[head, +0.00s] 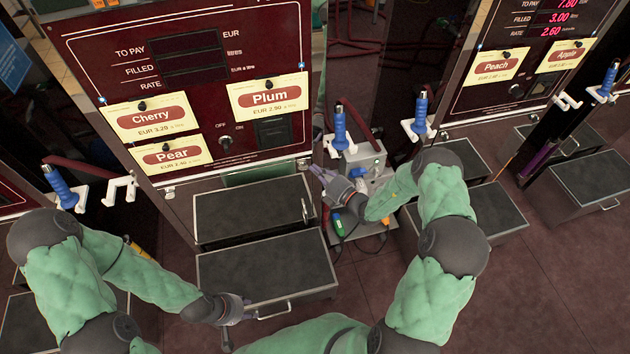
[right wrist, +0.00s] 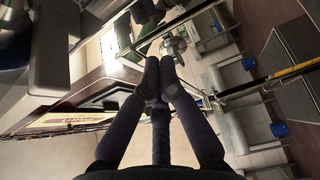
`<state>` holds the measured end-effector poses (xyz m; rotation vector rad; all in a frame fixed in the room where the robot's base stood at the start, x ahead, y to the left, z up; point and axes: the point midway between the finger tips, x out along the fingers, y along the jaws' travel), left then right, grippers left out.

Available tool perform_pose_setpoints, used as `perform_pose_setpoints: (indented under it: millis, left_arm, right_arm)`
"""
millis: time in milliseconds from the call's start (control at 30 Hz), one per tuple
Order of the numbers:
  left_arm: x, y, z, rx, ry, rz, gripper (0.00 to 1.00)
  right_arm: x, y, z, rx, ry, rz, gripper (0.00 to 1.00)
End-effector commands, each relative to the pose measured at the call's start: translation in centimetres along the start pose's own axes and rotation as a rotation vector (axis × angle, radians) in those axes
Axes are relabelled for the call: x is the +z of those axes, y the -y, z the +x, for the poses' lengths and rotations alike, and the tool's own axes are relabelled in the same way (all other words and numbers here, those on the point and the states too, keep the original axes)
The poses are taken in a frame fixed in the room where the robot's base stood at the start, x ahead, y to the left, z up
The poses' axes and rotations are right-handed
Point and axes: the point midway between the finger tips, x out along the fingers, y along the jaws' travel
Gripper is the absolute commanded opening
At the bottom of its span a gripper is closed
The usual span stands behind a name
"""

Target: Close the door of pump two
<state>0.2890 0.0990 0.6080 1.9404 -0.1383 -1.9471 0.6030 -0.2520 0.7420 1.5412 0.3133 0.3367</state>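A dark red pump front (head: 205,100) with Cherry, Plum and Pear cards fills the left middle of the head view. Its number is cut off at the top, so I cannot tell which pump it is, nor surely how far its door stands open. My right gripper (head: 318,176) is at the lower right edge of this front. In the right wrist view its fingertips (right wrist: 162,62) are close together, near a shiny metal part (right wrist: 174,46); contact is unclear. My left gripper (head: 238,312) is low, beside the handle (head: 275,313) of the front step box; its fingers are too small to read.
A second pump front (head: 530,60) with Peach and Apple cards stands at the right. Blue nozzles, one (head: 339,128) by my right gripper, hang on white holders. A grey box (head: 362,158) sits just behind that gripper. Dark step boxes (head: 265,268) stand below; floor is free at lower right.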

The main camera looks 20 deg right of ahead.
Motion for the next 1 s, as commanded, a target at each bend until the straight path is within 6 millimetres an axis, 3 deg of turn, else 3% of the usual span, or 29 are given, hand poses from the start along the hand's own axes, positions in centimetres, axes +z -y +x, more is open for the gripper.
perform_pose_setpoints:
  millis: [500,700,1000]
  left_arm:
    - [0.1,-1.0,-2.9,0.0,0.001,0.0,0.4]
    - [0.2,-1.1,-3.2,0.0,0.001,0.0,0.4]
    - [0.2,-1.1,-3.2,0.0,0.001,0.0,0.4]
  right_arm:
    - [-1.1,0.5,-9.5,-0.014,-0.012,0.018,0.0]
    - [-1.2,0.5,-11.3,-0.013,-0.014,0.019,0.0]
    - [-1.3,0.6,-11.7,-0.013,-0.017,0.018,0.0]
